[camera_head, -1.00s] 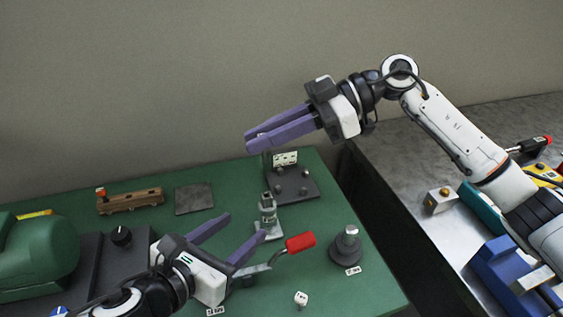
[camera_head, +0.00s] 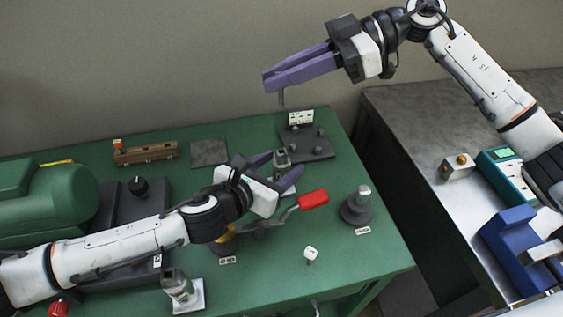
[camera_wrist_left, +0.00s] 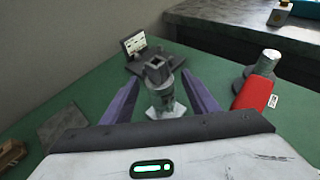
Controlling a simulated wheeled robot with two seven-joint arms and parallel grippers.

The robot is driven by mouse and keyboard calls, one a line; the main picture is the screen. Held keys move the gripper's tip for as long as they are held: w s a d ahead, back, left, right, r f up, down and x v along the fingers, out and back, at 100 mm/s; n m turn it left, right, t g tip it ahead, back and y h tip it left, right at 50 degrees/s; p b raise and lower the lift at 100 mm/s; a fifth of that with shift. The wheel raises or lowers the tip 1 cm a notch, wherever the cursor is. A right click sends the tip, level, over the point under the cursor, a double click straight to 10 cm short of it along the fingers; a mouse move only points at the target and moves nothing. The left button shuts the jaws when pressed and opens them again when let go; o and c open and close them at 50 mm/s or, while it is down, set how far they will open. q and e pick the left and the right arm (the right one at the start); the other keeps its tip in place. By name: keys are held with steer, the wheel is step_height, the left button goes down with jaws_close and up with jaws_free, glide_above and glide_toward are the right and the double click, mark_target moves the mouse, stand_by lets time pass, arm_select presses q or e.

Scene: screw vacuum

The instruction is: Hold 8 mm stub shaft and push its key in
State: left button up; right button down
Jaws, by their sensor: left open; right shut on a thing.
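A small grey upright metal piece with a square opening in its top stands on a light base on the green table (camera_head: 335,240). It shows in the head view (camera_head: 281,158) and in the left wrist view (camera_wrist_left: 157,72). I cannot read which size it is. My left gripper (camera_head: 275,168) is open, its purple fingers on either side of the piece in the wrist view (camera_wrist_left: 160,100), with gaps visible. My right gripper (camera_head: 267,82) is shut on a thin grey pin-like piece (camera_head: 282,97), possibly the key, that hangs below its fingertips, high above the table's back.
A dark plate with studs (camera_head: 307,148) and a label card (camera_head: 300,117) lies behind the grey piece. A grey bench (camera_head: 425,140) is at right.

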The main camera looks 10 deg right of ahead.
mark_target(282, 100)
arm_select(q)
steer(key=shift+w+d+f, duration=0.2)
steer(key=shift+w+d, duration=0.1)
steer(key=shift+d, duration=0.05)
jaws_close()
arm_select(e)
steer(key=shift+n+g, duration=0.6)
steer(key=shift+g, duration=0.1)
steer(key=shift+f, duration=2.6)
